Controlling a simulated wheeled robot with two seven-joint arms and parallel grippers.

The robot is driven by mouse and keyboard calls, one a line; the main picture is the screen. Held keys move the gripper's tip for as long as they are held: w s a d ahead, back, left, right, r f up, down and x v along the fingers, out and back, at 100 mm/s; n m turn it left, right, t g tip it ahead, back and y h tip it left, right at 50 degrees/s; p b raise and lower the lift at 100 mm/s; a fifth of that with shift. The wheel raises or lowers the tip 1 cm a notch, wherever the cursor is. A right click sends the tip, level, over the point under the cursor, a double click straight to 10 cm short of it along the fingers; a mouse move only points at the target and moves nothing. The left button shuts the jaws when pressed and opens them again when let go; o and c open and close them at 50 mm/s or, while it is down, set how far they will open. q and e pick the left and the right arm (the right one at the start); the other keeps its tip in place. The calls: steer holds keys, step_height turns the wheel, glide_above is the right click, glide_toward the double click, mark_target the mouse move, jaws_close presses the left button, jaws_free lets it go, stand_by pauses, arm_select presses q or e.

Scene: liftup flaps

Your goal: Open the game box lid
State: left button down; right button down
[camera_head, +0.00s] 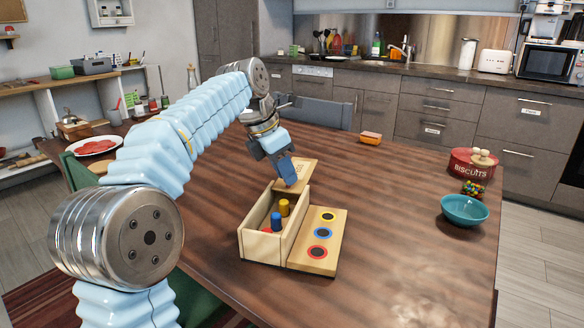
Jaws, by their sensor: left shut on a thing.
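The wooden game box (246,246) stands on the table, its long compartment open at the top. Inside it a yellow peg (284,207) and a blue peg (276,222) show, with something red partly hidden near the front. The lid (302,174) is a light wooden panel, raised and tilted above the far end of the box. My left gripper (287,173) reaches it from above and is shut on its edge; the fingers hide part of the lid. My right gripper is not in view.
A wooden board (329,231) with yellow, blue and red rings lies along the box's right side. A teal bowl (464,210), colourful candies (473,188) and a red biscuit tin (472,165) stand at the right. The table between them and the box is clear.

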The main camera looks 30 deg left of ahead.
arm_select(q)
steer(key=c, duration=1)
jaws_free()
steer(key=p+v, duration=0.4)
steer(key=v, duration=0.9)
steer(key=shift+s+r+p, duration=0.1)
steer(key=shift+r+p, duration=0.25)
steer(key=shift+p, duration=0.05)
